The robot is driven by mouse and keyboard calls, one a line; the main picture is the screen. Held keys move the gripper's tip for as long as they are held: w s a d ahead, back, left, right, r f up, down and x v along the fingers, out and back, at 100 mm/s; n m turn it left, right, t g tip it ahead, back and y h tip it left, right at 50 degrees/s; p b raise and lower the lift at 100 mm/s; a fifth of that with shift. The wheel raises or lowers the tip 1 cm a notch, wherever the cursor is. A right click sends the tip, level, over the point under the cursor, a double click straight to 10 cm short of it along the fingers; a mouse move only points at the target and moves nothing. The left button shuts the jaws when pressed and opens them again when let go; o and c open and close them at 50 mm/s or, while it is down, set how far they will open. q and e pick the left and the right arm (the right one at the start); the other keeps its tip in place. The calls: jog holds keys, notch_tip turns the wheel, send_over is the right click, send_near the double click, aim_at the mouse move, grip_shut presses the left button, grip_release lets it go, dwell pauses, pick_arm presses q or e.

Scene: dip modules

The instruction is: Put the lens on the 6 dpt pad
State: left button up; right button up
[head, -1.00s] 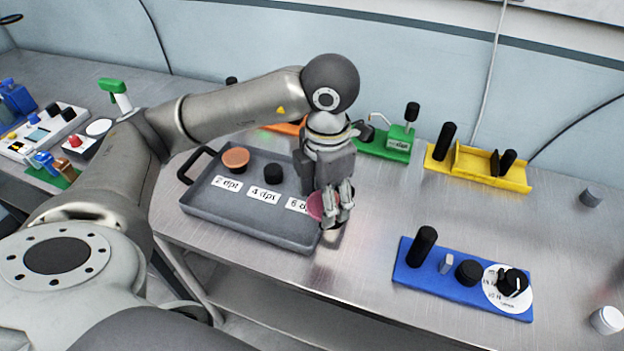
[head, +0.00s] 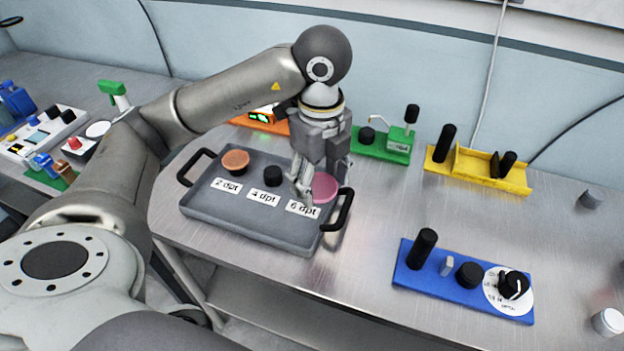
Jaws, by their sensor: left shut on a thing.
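The pink round lens (head: 326,187) is at the right end of the grey tray (head: 225,219), above or at the spot behind the "6 dpt" label (head: 303,209). My left gripper (head: 316,190) is shut on the lens at its left edge. I cannot tell whether the lens touches the pad below, since the lens and fingers hide it. A black pad (head: 272,176) stands bare behind the "4 dpt" label (head: 263,197). An orange lens (head: 235,160) rests behind the "2 dpt" label (head: 227,185). My right gripper is not in view.
The tray's right black handle (head: 341,210) stands close to the lens. A blue module (head: 450,289) lies to the right, with green (head: 372,149) and yellow (head: 480,177) modules behind. Bare metal table (head: 400,210) lies between them.

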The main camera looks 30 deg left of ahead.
pick_arm(q)
jog(key=w+a+f, duration=0.2)
jog(key=w, duration=0.1)
jog(key=w+a+f+p, duration=0.1)
jog(key=w+a+f, duration=0.2)
jog(key=w+a+f+p, duration=0.1)
jog(key=w+a+f, duration=0.2)
jog(key=shift+w+f, duration=0.25)
jog(key=shift+w, duration=0.1)
jog(key=shift+w+a+f, duration=0.2)
jog(key=shift+w+f, duration=0.15)
jog(key=shift+f, duration=0.2)
notch_tip(320, 180, down, 2)
jog(key=shift+a+f+p, duration=0.1)
jog(key=shift+p, duration=0.7)
jog(key=shift+f, duration=0.55)
jog(key=shift+f, duration=0.1)
jog(key=o, duration=0.9)
jog(key=shift+c, duration=0.2)
